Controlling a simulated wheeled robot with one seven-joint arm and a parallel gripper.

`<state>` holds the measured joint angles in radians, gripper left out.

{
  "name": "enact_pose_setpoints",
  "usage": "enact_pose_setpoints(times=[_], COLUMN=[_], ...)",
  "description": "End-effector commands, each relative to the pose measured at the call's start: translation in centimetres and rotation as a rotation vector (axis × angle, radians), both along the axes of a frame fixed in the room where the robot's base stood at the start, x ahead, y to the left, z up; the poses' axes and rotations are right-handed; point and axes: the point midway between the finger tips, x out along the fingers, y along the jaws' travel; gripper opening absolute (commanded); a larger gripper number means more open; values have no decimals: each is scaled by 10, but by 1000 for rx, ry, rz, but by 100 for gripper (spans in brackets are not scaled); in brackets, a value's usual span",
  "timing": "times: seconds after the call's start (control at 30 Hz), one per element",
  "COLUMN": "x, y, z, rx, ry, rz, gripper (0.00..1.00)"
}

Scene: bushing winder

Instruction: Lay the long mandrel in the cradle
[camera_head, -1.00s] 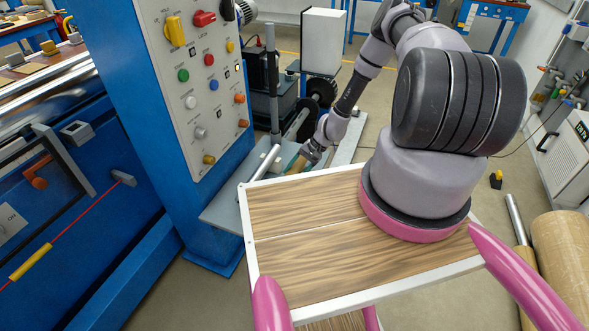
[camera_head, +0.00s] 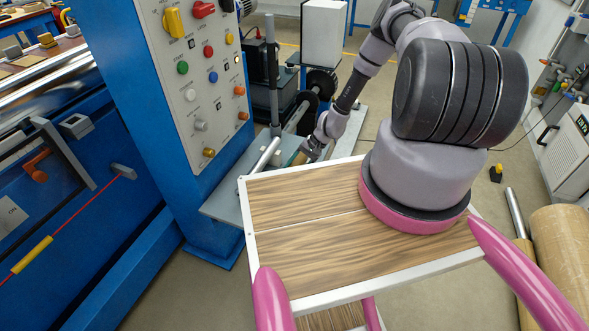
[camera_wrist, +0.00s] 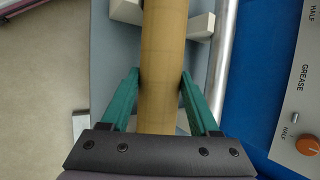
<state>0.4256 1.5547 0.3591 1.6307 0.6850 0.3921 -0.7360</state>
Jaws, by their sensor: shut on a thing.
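A long tan cylinder, which I take for the long mandrel (camera_wrist: 163,50), runs up the middle of the wrist view. My gripper (camera_wrist: 160,82) has its green fingers closed on both sides of it. Pale blocks, probably parts of the cradle (camera_wrist: 202,25), flank its far end at the top. I cannot tell whether the mandrel touches them or is above them. In the head view my gripper (camera_head: 304,154) is low over the grey shelf beside the blue column, and the mandrel there is mostly hidden.
A silver bar (camera_head: 266,157) lies along the shelf (camera_head: 226,203), and shows right of the mandrel in the wrist view (camera_wrist: 220,65). The blue column with its control panel (camera_head: 200,80) stands close on the left. A large tan roll (camera_head: 562,255) stands at right.

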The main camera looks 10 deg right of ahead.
Motion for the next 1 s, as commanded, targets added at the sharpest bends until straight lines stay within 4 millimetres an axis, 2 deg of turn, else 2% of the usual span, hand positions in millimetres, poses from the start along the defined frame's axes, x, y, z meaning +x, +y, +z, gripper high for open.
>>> enact_pose_setpoints(times=[0.47,0.5,0.57,0.6,0.87,1.0], x=[0,1,1,0,0,1], y=[1,1,1,0,0,-6], z=[-6,-6,-6,-6,-7,0], rx=[2,2,2,1,-1,-2], ry=[1,-1,-1,0,0,-1], rz=[-1,-1,-1,0,0,-1], gripper=[0,69,92,97,97,97])
